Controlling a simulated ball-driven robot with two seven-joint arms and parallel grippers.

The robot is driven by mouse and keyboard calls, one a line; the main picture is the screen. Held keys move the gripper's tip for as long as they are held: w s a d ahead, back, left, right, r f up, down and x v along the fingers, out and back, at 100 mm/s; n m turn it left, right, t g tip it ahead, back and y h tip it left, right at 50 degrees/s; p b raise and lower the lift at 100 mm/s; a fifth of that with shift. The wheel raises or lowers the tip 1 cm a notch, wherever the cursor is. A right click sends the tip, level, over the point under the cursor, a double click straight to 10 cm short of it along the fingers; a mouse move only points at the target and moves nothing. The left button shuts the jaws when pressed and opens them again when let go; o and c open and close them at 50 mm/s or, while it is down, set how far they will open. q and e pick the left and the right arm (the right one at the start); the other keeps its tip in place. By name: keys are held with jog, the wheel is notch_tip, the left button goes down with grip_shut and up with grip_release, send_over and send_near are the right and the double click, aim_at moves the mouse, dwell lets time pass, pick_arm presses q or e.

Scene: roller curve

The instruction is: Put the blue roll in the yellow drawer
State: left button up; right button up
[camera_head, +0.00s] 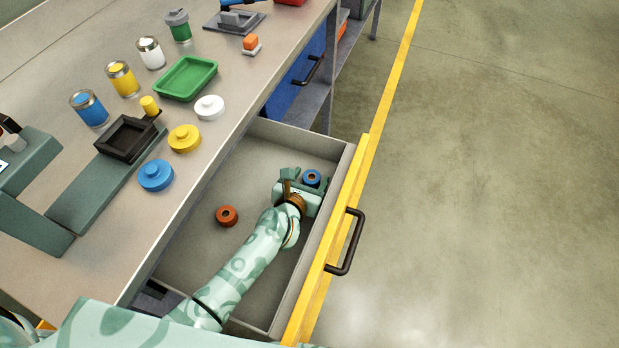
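The yellow drawer (361,168) is pulled out from the bench, with a grey inside and a dark handle. The blue roll (312,177) is inside the drawer's outline, near its far front corner.
A red-brown roll (227,216) lies on the drawer floor, left of my arm. The bench top (235,120) holds several cans, round lids, a green tray (186,78) and a black square holder (125,138). A blue drawer front (290,85) is beyond. The floor at right is clear.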

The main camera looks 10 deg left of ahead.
jog(key=shift+d, duration=0.1)
pick_arm(q)
jog(key=shift+r, duration=0.3)
jog(key=p+v, duration=0.4)
jog(key=v, duration=0.7)
jog(key=shift+s, duration=0.5)
pick_arm(e)
jog(key=shift+t, duration=0.3)
jog(key=r, duration=0.1)
jog(key=w+r, duration=0.1)
jog(key=r, duration=0.2)
jog(key=shift+w, duration=0.3)
